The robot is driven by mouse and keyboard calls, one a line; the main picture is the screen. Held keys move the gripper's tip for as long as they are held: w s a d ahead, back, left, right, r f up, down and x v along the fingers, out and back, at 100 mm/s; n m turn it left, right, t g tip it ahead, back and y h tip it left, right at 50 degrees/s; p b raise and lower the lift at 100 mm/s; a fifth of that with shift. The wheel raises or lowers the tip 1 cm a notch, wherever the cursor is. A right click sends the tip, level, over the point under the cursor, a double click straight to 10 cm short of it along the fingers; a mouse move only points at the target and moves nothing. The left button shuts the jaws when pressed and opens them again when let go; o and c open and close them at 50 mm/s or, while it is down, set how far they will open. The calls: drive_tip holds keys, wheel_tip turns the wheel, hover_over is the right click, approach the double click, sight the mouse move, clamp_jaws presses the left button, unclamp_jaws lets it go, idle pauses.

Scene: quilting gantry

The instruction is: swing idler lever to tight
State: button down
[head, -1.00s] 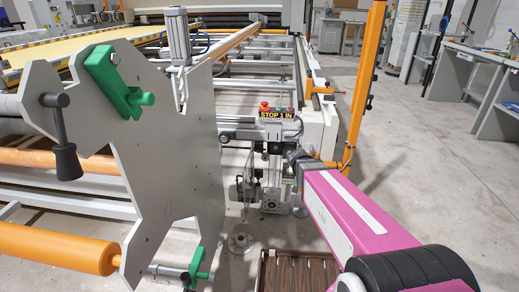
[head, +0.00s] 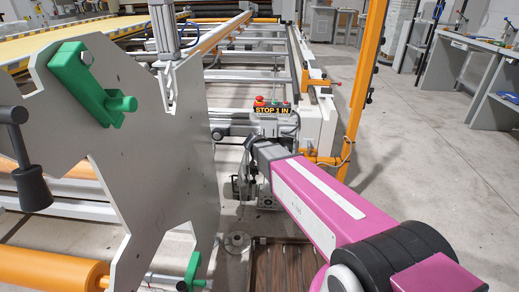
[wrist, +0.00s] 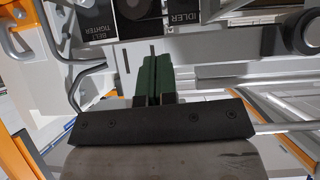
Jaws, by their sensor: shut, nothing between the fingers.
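In the wrist view my gripper (wrist: 154,62) points up the picture, its two dark green fingers pressed together with nothing between them. Just beyond the fingertips is a dark label plate (wrist: 150,18) with the words IDLER and BELT TIGHTER. A dark round part (wrist: 310,32) sits at the right edge; I cannot tell whether it belongs to the idler lever. I cannot make out the lever itself for certain. In the head view my magenta arm reaches toward the machine end below the STOP 1 IN sign (head: 272,112), and the gripper is hidden there.
A large grey side plate (head: 130,150) with a green clamp (head: 88,85) and a black crank handle (head: 32,185) stands at the left. An orange post (head: 366,90) rises right of the machine. A slatted wooden box (head: 282,265) is on the floor. Open floor lies at right.

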drive_tip(key=f+x, duration=0.1)
drive_tip(key=x, duration=0.5)
drive_tip(key=s+f+x, duration=0.1)
drive_tip(key=x, duration=0.5)
drive_tip(key=shift+f, duration=0.45)
drive_tip(key=shift+f+y, duration=0.1)
drive_tip(key=shift+y, duration=0.2)
